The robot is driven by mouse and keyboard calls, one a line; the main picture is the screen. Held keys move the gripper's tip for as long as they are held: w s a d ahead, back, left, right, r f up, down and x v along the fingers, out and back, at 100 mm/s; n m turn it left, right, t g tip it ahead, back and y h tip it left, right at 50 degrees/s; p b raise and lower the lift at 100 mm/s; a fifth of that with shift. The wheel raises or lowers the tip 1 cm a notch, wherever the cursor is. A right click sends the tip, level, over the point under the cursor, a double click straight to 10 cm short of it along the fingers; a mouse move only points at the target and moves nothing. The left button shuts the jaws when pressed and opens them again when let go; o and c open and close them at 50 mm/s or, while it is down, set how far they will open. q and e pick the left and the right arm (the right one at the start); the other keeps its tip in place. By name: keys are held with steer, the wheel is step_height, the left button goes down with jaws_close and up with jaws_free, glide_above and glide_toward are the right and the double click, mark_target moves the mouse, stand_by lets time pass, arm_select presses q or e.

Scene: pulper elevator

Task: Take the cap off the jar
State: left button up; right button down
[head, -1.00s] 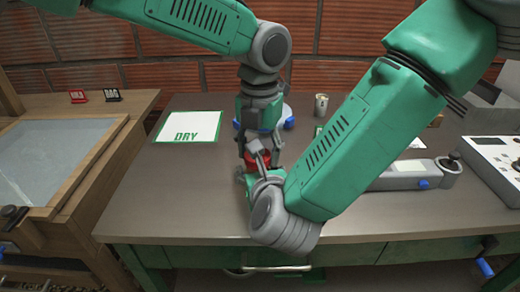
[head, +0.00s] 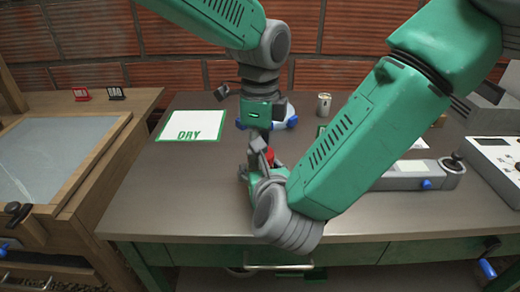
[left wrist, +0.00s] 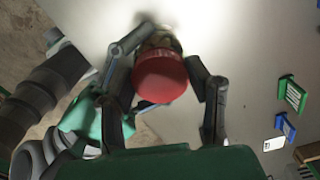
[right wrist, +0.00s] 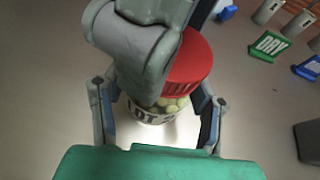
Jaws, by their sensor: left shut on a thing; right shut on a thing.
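The red cap (head: 269,153) shows partly at the table's centre; it also shows round in the left wrist view (left wrist: 160,77). My left gripper (left wrist: 162,62) is shut on it from above, one finger on each side. The jar (right wrist: 152,112), with a black-lettered white label and pale green contents, stands below the cap in the right wrist view. My right gripper (right wrist: 160,95) is shut around the jar's body. A left finger hides part of the cap and jar there. In the head view my arms mostly hide the jar. I cannot tell whether the cap is loose.
A white DRY mat (head: 191,126) lies at the back left. A small can (head: 324,104) stands at the back, right of my left gripper. A grey device with a blue knob (head: 420,177) lies to the right. The table's left front is clear.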

arm_select(q)
steer(key=n, duration=0.4)
steer(key=shift+w+d+r, duration=0.1)
steer(key=shift+d, duration=0.1)
steer(key=o, duration=1.3)
steer(key=shift+c, duration=0.2)
steer(key=shift+a, duration=0.15)
